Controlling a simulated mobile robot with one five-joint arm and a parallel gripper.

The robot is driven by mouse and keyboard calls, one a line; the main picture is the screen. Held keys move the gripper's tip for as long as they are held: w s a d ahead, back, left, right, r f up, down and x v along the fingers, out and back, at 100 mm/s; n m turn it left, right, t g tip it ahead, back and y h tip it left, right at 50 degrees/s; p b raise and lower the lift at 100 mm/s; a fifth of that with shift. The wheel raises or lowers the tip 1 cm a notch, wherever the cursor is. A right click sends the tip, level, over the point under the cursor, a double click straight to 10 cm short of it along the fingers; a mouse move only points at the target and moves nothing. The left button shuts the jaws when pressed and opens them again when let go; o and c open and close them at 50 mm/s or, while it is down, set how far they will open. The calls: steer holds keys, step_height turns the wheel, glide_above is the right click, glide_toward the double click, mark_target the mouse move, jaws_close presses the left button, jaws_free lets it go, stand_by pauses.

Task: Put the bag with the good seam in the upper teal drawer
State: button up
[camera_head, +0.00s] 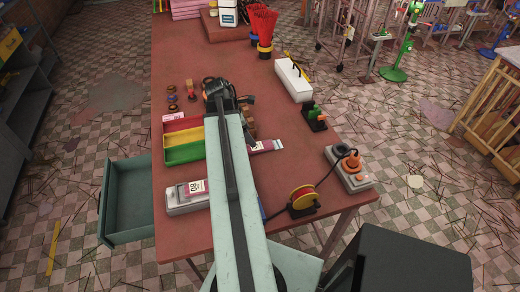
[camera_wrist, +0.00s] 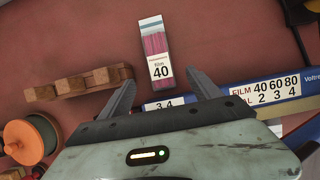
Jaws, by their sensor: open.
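A clear bag (camera_wrist: 154,45) of pink sticks with a white "40" label lies flat on the red table in the wrist view. Its far end has a pale band; I cannot judge the seam. In the head view my gripper (camera_head: 229,95) is over the middle of the table. A bag labelled "80" (camera_head: 194,188) lies on a pale sealer at the front left. Another bag (camera_head: 265,146) lies right of my arm. A teal drawer (camera_head: 124,232) stands open at the left.
A red, yellow and green tray (camera_head: 184,154) is left of my arm. A chart strip (camera_wrist: 262,92) and a wooden block (camera_wrist: 80,84) lie near my fingers.

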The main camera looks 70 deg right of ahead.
steer(key=shift+s+d, duration=0.15)
steer(key=shift+s, duration=0.15)
steer(key=b+x, duration=0.5)
steer(key=w+b+x, duration=0.1)
steer(key=b+x, duration=0.1)
steer(key=shift+s+f, duration=0.15)
steer(key=shift+f, duration=0.3)
steer(key=shift+s+f+b, duration=0.15)
steer(key=shift+f+b, duration=0.1)
steer(key=shift+b, duration=0.15)
steer(key=shift+r, duration=0.2)
jaws_close()
step_height(320, 180, up, 10)
steer(key=p, duration=1)
steer(key=shift+p, duration=0.3)
